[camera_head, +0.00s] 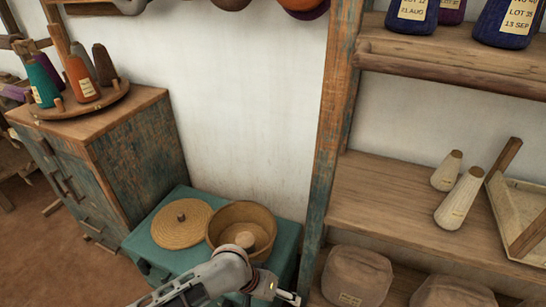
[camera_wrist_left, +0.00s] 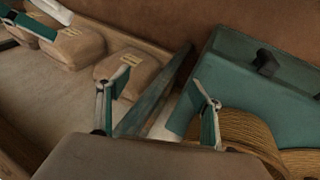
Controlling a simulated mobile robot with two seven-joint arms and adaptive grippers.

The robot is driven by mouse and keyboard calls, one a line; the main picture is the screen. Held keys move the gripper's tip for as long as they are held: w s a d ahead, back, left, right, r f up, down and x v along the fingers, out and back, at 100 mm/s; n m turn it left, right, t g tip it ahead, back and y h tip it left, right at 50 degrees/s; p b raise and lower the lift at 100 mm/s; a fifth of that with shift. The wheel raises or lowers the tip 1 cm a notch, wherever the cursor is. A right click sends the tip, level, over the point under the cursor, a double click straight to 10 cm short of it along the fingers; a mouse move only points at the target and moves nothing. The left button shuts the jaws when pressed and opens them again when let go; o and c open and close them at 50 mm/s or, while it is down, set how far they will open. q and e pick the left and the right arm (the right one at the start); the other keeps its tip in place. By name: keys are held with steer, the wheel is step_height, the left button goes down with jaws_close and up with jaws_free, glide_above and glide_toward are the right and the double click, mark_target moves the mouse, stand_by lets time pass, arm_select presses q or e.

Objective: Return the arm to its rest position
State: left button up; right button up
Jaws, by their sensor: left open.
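My left arm (camera_head: 205,282) reaches in from the bottom of the head view. My left gripper (camera_head: 288,294) is at the bottom edge, in front of the teal chest and near the shelf post. In the left wrist view the gripper's two fingers (camera_wrist_left: 156,92) stand wide apart with nothing between them. Past them are the shelf post and the chest's side.
A teal chest (camera_head: 150,232) carries a round woven lid (camera_head: 182,224) and an open basket (camera_head: 264,216) holding a pale object. A shelf post (camera_head: 325,150) rises beside it. Shelves (camera_head: 380,205) hold cones and a tray; wrapped bundles (camera_head: 357,274) sit below. A cabinet (camera_head: 135,150) stands left.

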arm_select(q)
steer(key=s+a+r+t+y+p, duration=0.1)
steer(key=s+a+t, duration=0.3)
steer(key=a, duration=0.7)
steer(key=s+a+r+t+y+p, duration=0.1)
steer(key=s+a+t+p, duration=0.1)
steer(key=s+a+t, duration=0.3)
steer(key=s+a, duration=0.3)
steer(key=a, duration=0.2)
steer(key=shift+a+r+m+y, duration=0.25)
steer(key=shift+a+m+y, duration=0.05)
steer(key=shift+a, duration=0.05)
arm_select(e)
steer(key=shift+s+a+r, duration=0.25)
steer(key=shift+s+r, duration=0.05)
steer(key=shift+r, duration=0.15)
steer(key=shift+s+a+r, duration=0.2)
steer(key=shift+s+r, duration=0.1)
steer(key=shift+r, duration=0.15)
